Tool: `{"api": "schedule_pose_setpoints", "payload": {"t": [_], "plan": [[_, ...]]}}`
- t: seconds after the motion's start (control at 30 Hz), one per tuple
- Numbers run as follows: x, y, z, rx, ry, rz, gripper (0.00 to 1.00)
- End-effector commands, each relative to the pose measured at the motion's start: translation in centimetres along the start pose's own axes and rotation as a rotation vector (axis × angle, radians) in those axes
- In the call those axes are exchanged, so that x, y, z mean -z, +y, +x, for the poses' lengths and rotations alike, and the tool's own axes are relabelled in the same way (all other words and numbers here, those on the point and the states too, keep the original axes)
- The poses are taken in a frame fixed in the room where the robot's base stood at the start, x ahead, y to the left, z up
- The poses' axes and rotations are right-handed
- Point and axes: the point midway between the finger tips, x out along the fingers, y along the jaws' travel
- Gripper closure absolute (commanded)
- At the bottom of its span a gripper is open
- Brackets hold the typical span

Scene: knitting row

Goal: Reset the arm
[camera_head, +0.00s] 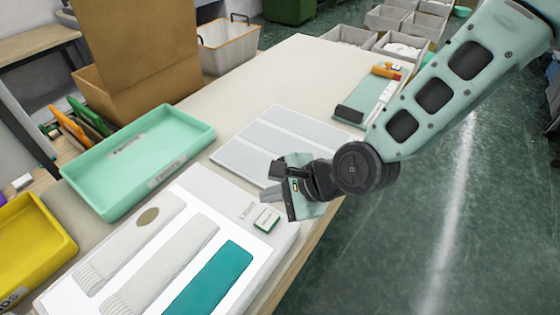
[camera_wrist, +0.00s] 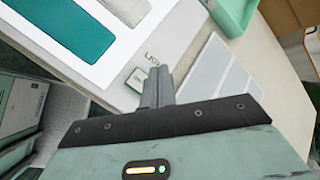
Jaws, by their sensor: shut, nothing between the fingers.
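My gripper (camera_head: 277,182) hangs over the near right edge of the table (camera_head: 296,75) at the end of my arm, which comes in from the upper right. In the wrist view its fingers (camera_wrist: 158,86) are together with nothing between them. Below it in that view lies a white board (camera_wrist: 170,32) with a teal strip and pale strips. A small green-and-white block (camera_head: 267,219) sits on the board's corner near the word LIGHT, and it also shows beside the fingers in the wrist view (camera_wrist: 136,79).
A mint tray (camera_head: 185,152) and a yellow bin (camera_head: 62,243) stand at the left. A pale panelled board (camera_head: 275,140) lies behind my gripper. A green mat (camera_head: 350,112) with small items is near the right edge. Cardboard boxes and grey bins stand behind. Green floor is open at right.

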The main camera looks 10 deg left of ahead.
Motion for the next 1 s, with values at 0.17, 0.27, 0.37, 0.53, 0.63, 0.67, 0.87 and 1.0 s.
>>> {"api": "schedule_pose_setpoints", "payload": {"t": [0.17, 0.27, 0.37, 0.53, 0.63, 0.67, 0.87, 1.0], "plan": [[0.0, 0.0, -0.1, -0.003, 0.003, -0.010, 1.00], [0.1, 0.4, -1.1, -0.035, 0.028, -0.101, 1.00], [0.6, 1.2, -3.2, -0.109, 0.078, -0.293, 1.00], [1.9, 3.3, -9.2, -0.316, 0.158, -0.725, 1.00], [2.3, 4.7, -13.2, -0.448, 0.169, -0.953, 1.00], [2.4, 5.1, -14.4, -0.488, 0.166, -1.017, 1.00], [2.2, 8.3, -21.8, -0.713, 0.082, -1.361, 1.00], [1.8, 10.0, -25.0, -0.798, 0.005, -1.496, 1.00]]}}
